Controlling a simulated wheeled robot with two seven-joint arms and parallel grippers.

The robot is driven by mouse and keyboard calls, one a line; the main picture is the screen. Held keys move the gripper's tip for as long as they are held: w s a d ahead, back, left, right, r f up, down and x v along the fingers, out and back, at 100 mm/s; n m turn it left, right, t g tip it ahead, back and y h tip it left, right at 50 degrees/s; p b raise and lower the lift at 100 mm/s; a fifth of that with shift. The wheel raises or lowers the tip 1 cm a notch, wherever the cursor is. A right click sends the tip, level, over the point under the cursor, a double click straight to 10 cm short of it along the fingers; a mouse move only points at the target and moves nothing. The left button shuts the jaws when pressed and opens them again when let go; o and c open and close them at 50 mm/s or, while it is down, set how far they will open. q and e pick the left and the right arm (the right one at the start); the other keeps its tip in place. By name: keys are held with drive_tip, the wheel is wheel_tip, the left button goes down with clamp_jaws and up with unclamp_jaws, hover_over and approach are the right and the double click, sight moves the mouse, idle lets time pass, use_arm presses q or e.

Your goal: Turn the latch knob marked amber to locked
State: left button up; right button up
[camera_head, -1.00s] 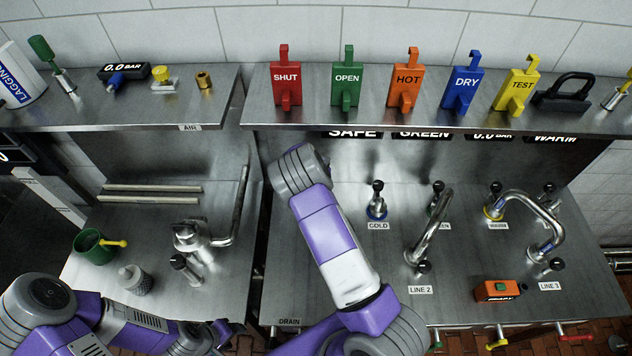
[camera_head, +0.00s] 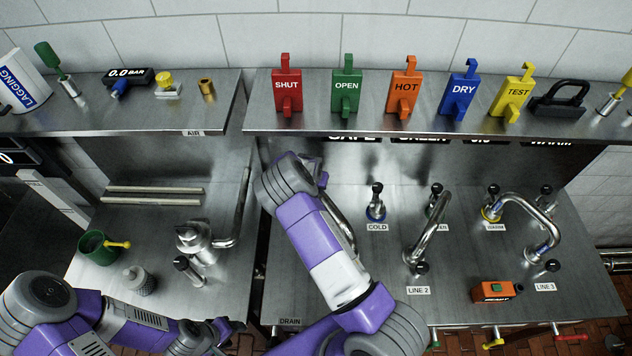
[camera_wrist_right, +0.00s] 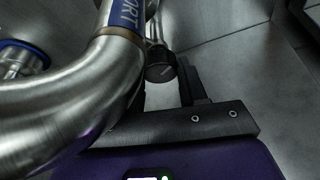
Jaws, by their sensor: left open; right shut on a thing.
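No marking that reads amber is legible. A black-topped knob (camera_head: 492,190) with a yellow collar stands at the right of the bench; its small label is unclear. In the right wrist view, a dark round knob (camera_wrist_right: 160,68) with a pale line on its face sits between the fingers of my right gripper (camera_wrist_right: 168,82), which is shut on it. A pipe hides much of the left finger. In the head view my right arm hides that gripper. My left gripper (camera_head: 224,334) is open and empty at the bottom, left of the drain label.
A bent steel pipe (camera_wrist_right: 60,105) passes close beside my right gripper. Other bent pipes (camera_head: 428,238) and black-topped knobs stand to the right. An orange box (camera_head: 495,290) lies near the front. Coloured tags, including SHUT (camera_head: 287,88), line the shelf above.

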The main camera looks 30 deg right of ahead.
drive_tip(key=shift+m+h, duration=0.3)
drive_tip(key=shift+m, duration=0.5)
drive_tip(key=o, duration=1)
drive_tip(key=shift+o, duration=0.2)
drive_tip(key=v, duration=0.7)
drive_tip(key=shift+r+b, duration=0.35)
